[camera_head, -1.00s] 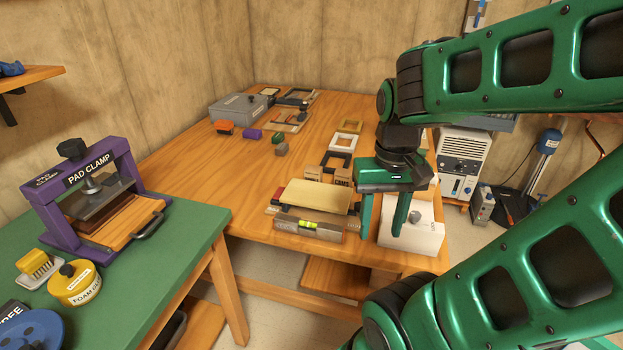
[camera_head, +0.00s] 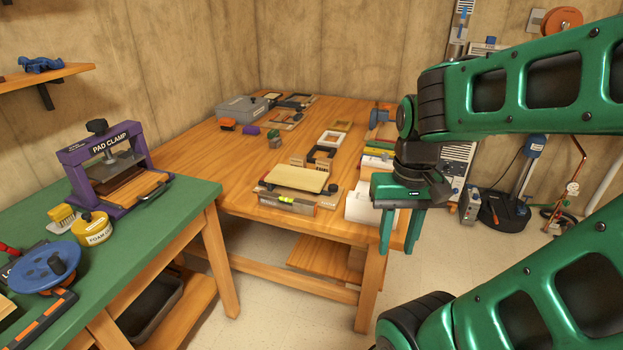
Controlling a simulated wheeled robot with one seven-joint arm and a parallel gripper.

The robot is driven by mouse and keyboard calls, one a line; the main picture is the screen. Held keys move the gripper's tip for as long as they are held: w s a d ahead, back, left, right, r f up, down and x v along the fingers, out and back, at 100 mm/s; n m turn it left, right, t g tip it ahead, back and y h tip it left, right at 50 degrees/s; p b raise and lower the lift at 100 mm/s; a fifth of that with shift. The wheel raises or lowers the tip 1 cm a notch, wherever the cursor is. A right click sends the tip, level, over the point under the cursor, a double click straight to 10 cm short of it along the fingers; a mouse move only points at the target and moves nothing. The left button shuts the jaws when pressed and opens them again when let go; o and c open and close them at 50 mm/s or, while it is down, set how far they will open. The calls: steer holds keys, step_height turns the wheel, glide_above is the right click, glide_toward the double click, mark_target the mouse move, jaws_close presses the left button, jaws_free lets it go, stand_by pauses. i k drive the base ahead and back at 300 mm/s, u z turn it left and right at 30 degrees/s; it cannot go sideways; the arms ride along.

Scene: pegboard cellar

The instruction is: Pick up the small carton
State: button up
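Two small brown cardboard boxes stand side by side on the wooden table (camera_head: 190,160), behind the cream pad; the left one (camera_head: 297,161) is partly covered by the pad, and I cannot tell which is the small carton. My gripper (camera_head: 398,245) points down with its two green fingers apart and nothing between them. It hangs at the table's front right corner, to the right of and nearer than the boxes, and hides part of a white box (camera_head: 358,207).
A cream pad (camera_head: 297,178) and a spirit level (camera_head: 287,202) lie at the table's front. Open frames (camera_head: 333,139) and a grey case (camera_head: 241,108) are farther back. A green bench (camera_head: 185,205) with a purple pad clamp (camera_head: 75,178) stands left. Bare tabletop lies left of centre.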

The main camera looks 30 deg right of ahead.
mark_target(296, 161)
steer(key=z, duration=0.05)
steer(key=k, duration=0.3)
steer(key=u, duration=0.4)
steer(key=i, duration=1.15)
steer(key=z, duration=0.8)
steer(key=i, duration=0.75)
steer(key=z, duration=0.5)
